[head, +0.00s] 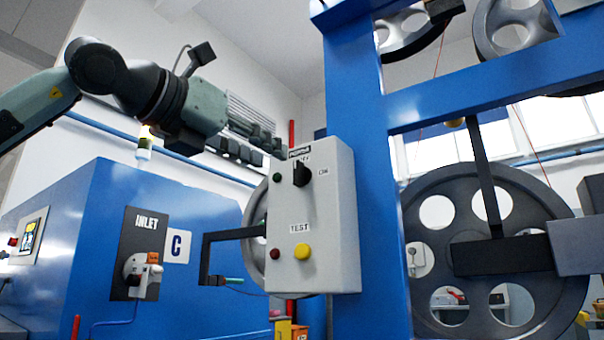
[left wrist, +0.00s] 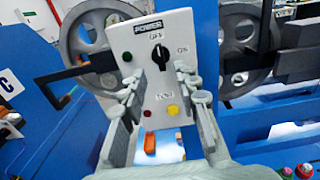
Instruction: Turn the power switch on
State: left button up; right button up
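The power switch is a black rotary knob (head: 301,173) on a pale grey control box (head: 335,225), under a POWER label. It also shows in the left wrist view (left wrist: 157,56), where its handle stands roughly upright toward the OFF mark, with ON to its right. My left gripper (head: 262,143) is in front of the box's upper part, beside the switch in the head view. In the left wrist view its two fingers (left wrist: 160,84) are spread apart with nothing between them, and the knob shows beyond and between the tips. My right gripper is in neither view.
The box also bears a green lamp (head: 277,178), a red button (head: 275,254) and a yellow TEST button (head: 302,251). It is mounted beside a blue upright frame (head: 365,180). Large grey pulleys (head: 420,290) stand right. A black bracket (head: 228,235) juts out left of the box.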

aim_at(295, 170)
pick_arm(q)
jog(key=x, duration=0.7)
jog(key=shift+w+d+p, duration=0.1)
jog(key=shift+w+p, duration=0.05)
jog(key=shift+p, duration=0.15)
jog(key=shift+c, duration=0.6)
grip_shut()
